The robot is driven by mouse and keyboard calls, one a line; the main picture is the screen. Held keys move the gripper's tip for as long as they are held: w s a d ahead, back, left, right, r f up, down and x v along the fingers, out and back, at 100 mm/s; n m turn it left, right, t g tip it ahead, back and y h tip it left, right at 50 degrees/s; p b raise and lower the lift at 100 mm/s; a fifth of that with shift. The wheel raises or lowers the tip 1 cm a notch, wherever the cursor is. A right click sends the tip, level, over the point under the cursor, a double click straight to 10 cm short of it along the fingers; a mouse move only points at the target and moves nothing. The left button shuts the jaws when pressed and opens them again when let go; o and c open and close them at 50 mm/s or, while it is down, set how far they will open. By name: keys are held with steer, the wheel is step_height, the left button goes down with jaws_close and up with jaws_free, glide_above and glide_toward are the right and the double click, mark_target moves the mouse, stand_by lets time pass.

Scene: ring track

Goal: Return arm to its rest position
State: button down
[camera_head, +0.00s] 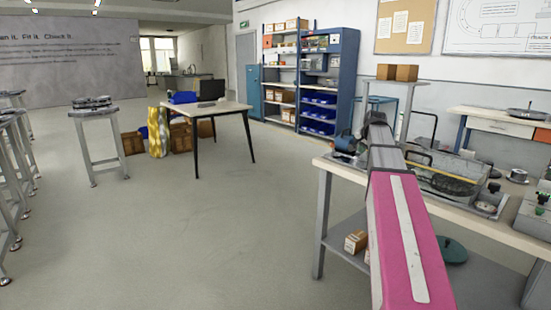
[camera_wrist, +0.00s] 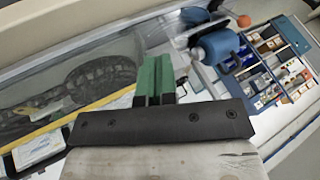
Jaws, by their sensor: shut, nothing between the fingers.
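My arm (camera_head: 408,240) is pink with grey joints and reaches forward over the workbench (camera_head: 461,210) in the head view. Its far end is dark and small there, and the fingers cannot be made out. In the wrist view my gripper (camera_wrist: 155,62) shows a black mount and two green fingers. The fingers are pressed together with nothing between them.
A blue tool (camera_head: 344,143) stands on the bench left of my arm and shows in the wrist view (camera_wrist: 215,45). A blue shelf (camera_head: 340,75) stands behind. A raised stand (camera_head: 393,81) holds brown boxes beyond the bench. Open floor (camera_head: 220,230) lies to the left.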

steer(key=s+a+f+n+g, duration=0.2)
steer(key=s+a+f, duration=0.4)
steer(key=s+f, duration=0.4)
steer(key=s+a+f+n+g, duration=0.2)
steer(key=s+a+f, duration=0.4)
steer(key=s+f, duration=0.4)
steer(key=s+a+f+n+g, duration=0.3)
steer(key=s+a+f, duration=0.3)
steer(key=f, duration=1.2)
steer(key=s+n, duration=0.1)
steer(key=s, duration=0.3)
steer(key=shift+n, duration=0.3)
steer(key=shift+a, duration=0.1)
